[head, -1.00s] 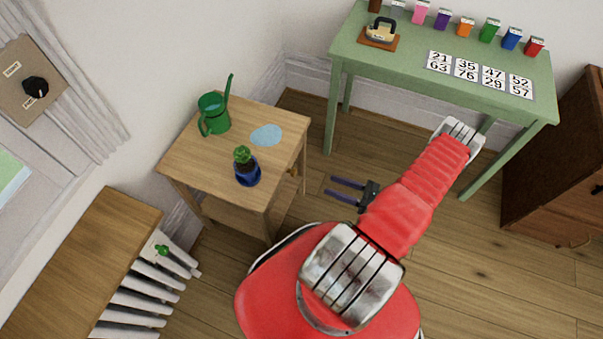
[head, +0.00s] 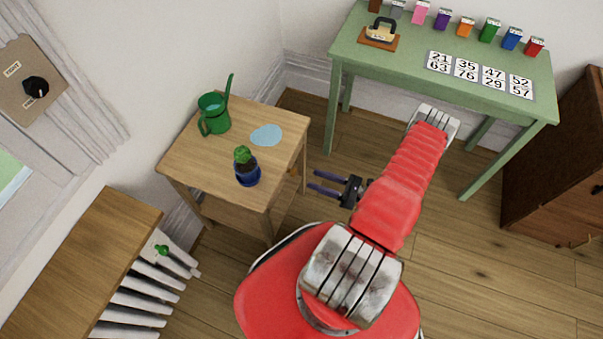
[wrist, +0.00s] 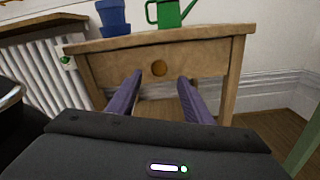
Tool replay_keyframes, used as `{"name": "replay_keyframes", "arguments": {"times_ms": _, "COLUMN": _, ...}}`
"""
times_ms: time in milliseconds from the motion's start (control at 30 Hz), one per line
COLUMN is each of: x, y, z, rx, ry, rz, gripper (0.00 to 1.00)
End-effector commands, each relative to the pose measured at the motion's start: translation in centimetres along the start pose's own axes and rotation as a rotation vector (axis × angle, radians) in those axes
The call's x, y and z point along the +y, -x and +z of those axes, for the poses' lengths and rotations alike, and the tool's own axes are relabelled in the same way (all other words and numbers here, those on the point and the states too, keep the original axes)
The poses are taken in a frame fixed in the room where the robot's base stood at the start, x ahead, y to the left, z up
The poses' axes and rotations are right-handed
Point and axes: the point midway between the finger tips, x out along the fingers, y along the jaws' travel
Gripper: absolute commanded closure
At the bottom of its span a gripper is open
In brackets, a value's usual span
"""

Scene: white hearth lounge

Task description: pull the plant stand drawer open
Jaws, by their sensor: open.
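The wooden plant stand (head: 200,163) stands left of centre in the head view. In the wrist view its drawer front (wrist: 199,60) faces me and looks closed, with a round wooden knob (wrist: 159,68) in its middle. My gripper (head: 312,181) is open and empty, just right of the stand in the head view. In the wrist view my two purple-grey fingers (wrist: 158,97) point at the drawer, one on each side below the knob. They appear short of it; the exact gap is hard to tell.
On the stand are a green watering can (head: 213,113), a potted cactus (head: 247,167) and a pale blue patch (head: 266,135). A green table (head: 400,75) stands behind, a radiator (head: 150,290) at lower left, and a brown cabinet (head: 560,165) at right.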

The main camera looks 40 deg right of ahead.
Motion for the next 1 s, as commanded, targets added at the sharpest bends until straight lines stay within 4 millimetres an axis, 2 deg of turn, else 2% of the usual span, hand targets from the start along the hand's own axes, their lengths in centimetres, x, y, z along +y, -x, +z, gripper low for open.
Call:
{"name": "replay_keyframes", "arguments": {"times_ms": 200, "x": 0.1, "y": -2.8, "z": 0.0, "rx": 0.001, "ry": 0.0, "rz": 0.003, "gripper": 0.54}}
{"name": "replay_keyframes", "arguments": {"times_ms": 533, "x": 0.0, "y": -6.4, "z": 0.0, "rx": 0.001, "ry": 0.0, "rz": 0.002, "gripper": 0.54}}
{"name": "replay_keyframes", "arguments": {"times_ms": 700, "x": 0.0, "y": -7.2, "z": 0.0, "rx": 0.0, "ry": 0.0, "rz": 0.0, "gripper": 0.54}}
{"name": "replay_keyframes", "arguments": {"times_ms": 1000, "x": 0.0, "y": -7.2, "z": 0.0, "rx": 0.0, "ry": 0.0, "rz": -0.001, "gripper": 0.55}}
